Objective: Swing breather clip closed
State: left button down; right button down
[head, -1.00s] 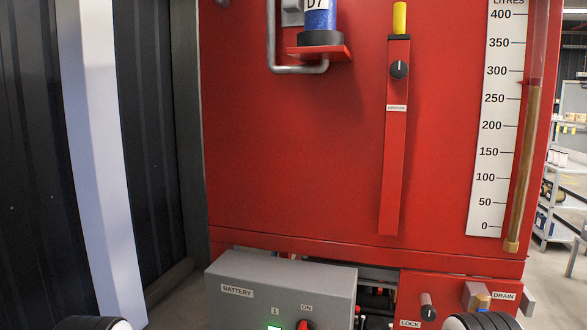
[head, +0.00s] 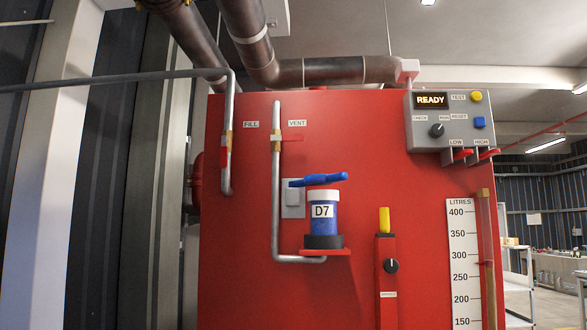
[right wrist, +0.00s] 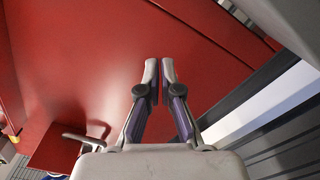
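The breather, a blue canister (head: 323,219) marked D7 with a white top, stands upright on a small red shelf (head: 318,252) on the front of the red tank (head: 250,200). A blue clip-like lever (head: 319,180) lies across just above the white top, tilted slightly, its right end higher. I cannot tell whether it touches the top. My right gripper (right wrist: 160,64) shows in the right wrist view, its fingers almost together with nothing between them, in front of a red surface. The breather cannot be made out in that view. My left gripper is not in view.
A grey pipe (head: 276,200) runs down just left of the breather to its shelf. A yellow-topped red upright (head: 385,270) with a black knob stands to its lower right. A grey control box (head: 447,120) reads READY at upper right. A litre gauge (head: 461,270) is below it.

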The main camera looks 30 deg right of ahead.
notch_tip(320, 180, up, 23)
jog(key=w+m+h, duration=0.1)
jog(key=m+h, duration=0.4)
jog(key=h, duration=0.2)
jog(key=s+a+r+m+g+h+p, duration=0.15)
jog(key=s+r+m+g, duration=0.25)
jog(key=r, duration=0.5)
jog(key=s+a+r+m+g+h, duration=0.2)
jog(key=s+r+m+g+h, duration=0.15)
jog(key=r, duration=0.45)
jog(key=s+a+r+m+g+h, duration=0.15)
jog(key=s+r+m+g, duration=0.3)
jog(key=r, duration=0.45)
jog(key=n+p, duration=0.1)
jog(key=p, duration=0.2)
send_near(334, 179)
jog(key=shift+t+h, duration=0.25)
jog(key=shift+t, duration=0.15)
jog(key=p+x, duration=0.2)
jog(key=x, duration=0.1)
jog(key=p+x, duration=0.2)
jog(key=x, duration=0.2)
jog(key=shift+s+d+f+p, duration=0.2)
jog(key=shift+p, duration=0.15)
jog(key=shift+w+d+f, duration=0.1)
jog(key=shift+w+d, duration=0.1)
jog(key=shift+a, duration=0.1)
jog(key=shift+s, duration=0.1)
